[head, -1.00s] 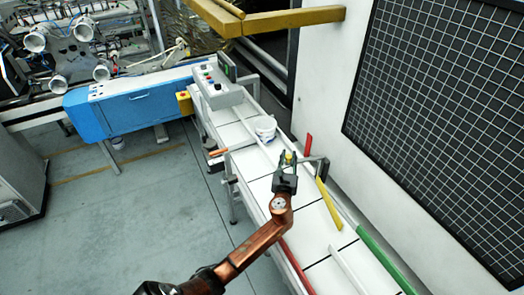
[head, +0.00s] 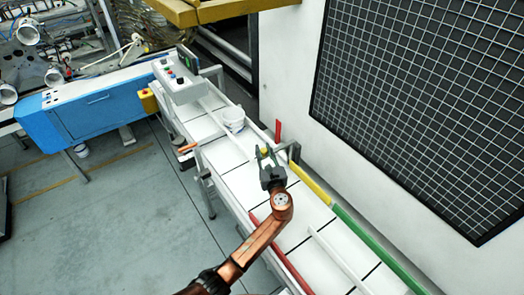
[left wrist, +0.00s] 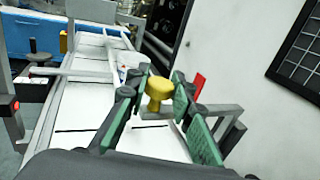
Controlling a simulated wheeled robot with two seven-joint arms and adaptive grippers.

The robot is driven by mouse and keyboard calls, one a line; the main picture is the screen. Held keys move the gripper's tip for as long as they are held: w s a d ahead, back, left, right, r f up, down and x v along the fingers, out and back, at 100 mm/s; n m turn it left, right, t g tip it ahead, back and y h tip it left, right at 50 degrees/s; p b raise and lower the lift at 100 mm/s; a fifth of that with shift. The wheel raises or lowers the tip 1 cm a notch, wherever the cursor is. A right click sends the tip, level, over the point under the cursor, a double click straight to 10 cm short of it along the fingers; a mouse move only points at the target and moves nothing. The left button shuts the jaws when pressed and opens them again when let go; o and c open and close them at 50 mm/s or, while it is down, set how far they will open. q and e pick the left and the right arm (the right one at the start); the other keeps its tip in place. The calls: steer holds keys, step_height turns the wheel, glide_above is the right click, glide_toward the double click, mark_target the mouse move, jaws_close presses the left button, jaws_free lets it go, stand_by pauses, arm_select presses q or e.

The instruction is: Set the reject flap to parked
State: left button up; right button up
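The yellow bar, which I take for the reject flap (head: 311,184), lies along the conveyor's wall side, in line with the green rail (head: 372,240). A yellow knob (head: 264,152) on a short stem stands near the bar's far end, by a grey bracket (head: 295,152). My left gripper (head: 265,150) has its fingertips on both sides of the knob. How the knob joins the bar is hidden. My right gripper is not in view.
A white bucket (head: 233,120) stands on the conveyor (head: 237,182) beyond the gripper. A control box (head: 180,86) sits at the far end. A short red piece (head: 278,131) stands by the wall. A red rail (head: 285,255) edges the near side.

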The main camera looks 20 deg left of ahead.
arm_select(q)
steer(key=o, duration=0.5)
steer(key=shift+s+d, duration=0.1)
steer(key=v, duration=1.2)
